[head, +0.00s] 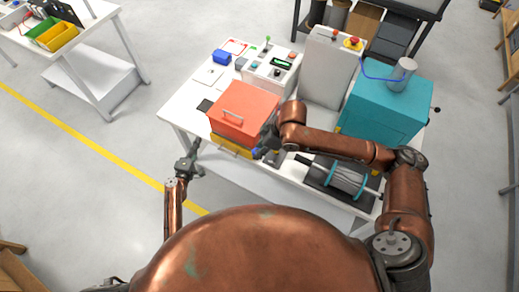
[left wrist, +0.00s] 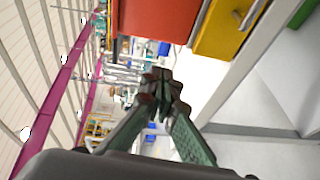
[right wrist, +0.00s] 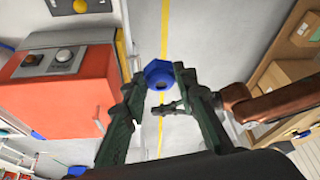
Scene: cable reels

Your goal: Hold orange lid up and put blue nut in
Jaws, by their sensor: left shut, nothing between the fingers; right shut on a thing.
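The orange lid (head: 245,108) lies closed on a yellow box (head: 232,147) on the white table, with a metal handle on top. Both also show in the left wrist view, the orange lid (left wrist: 160,18) beside the yellow box (left wrist: 220,28). My left gripper (head: 188,165) is shut and empty, left of the box and apart from it; its fingertips meet in the left wrist view (left wrist: 160,88). My right gripper (head: 264,150) is shut on the blue nut (right wrist: 158,72), held at the fingertips just right of the box's front corner.
A control box (head: 272,67) with buttons stands behind the lid. A teal cabinet (head: 385,105) and a cable reel (head: 342,178) are on the right. The floor left of the table is clear.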

